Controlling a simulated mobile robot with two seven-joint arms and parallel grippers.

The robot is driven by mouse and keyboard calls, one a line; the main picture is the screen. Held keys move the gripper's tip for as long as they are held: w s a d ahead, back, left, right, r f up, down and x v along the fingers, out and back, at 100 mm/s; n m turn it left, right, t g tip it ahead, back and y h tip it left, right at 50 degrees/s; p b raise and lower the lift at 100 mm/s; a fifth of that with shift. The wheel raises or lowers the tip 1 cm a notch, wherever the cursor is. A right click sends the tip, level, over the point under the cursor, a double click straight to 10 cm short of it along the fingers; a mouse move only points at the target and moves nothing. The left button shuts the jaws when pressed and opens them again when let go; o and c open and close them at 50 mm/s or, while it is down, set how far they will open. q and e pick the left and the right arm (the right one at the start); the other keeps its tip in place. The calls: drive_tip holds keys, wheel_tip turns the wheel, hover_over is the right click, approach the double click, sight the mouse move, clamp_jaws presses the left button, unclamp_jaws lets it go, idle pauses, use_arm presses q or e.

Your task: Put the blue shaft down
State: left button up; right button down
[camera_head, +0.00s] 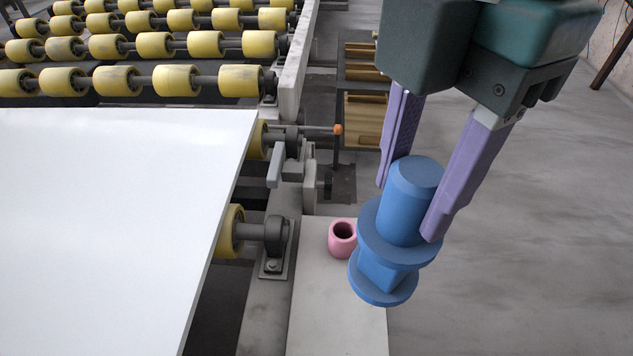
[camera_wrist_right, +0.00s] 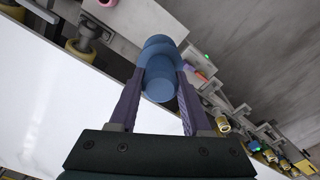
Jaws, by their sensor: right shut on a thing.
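The blue shaft (camera_head: 401,238) is a stepped cylinder with flanges, tilted slightly in the head view. My right gripper (camera_head: 408,205) has its purple fingers shut on the shaft's upper cylinder. In the right wrist view the shaft (camera_wrist_right: 159,72) shows end-on between the fingertips of the gripper (camera_wrist_right: 158,85). In the head view the shaft overlaps the right edge of a grey ledge (camera_head: 335,310); I cannot tell whether it touches it. My left gripper is not in view.
A pink hollow cylinder (camera_head: 342,238) stands on the ledge just left of the shaft. A white slab (camera_head: 110,220) lies at left on yellow rollers (camera_head: 175,80). A wooden crate (camera_head: 365,120) is behind. The ledge's front part is clear.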

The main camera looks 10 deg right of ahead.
sight(361, 252)
drive_tip(key=f+n+b, duration=0.2)
drive_tip(key=f+b, duration=0.1)
drive_tip(key=f, duration=0.1)
drive_tip(key=w+a+f+n+b, duration=0.1)
drive_tip(key=f+n+b, duration=0.2)
drive_tip(key=b, duration=0.1)
drive_tip(key=w+a+f+n+b, duration=0.1)
drive_tip(key=f+n+b, duration=0.2)
drive_tip(key=f+b, duration=0.1)
drive_tip(key=shift+f, duration=0.35)
use_arm(q)
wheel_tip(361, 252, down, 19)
drive_tip(key=b, duration=0.4)
drive_tip(key=shift+b, duration=0.3)
use_arm(e)
wheel_tip(361, 252, down, 20)
drive_tip(key=shift+r+n, duration=0.15)
drive_tip(key=shift+n, duration=0.15)
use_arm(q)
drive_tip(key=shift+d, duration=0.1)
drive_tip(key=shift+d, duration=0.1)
use_arm(e)
drive_tip(key=shift+c, duration=1.8)
unclamp_jaws()
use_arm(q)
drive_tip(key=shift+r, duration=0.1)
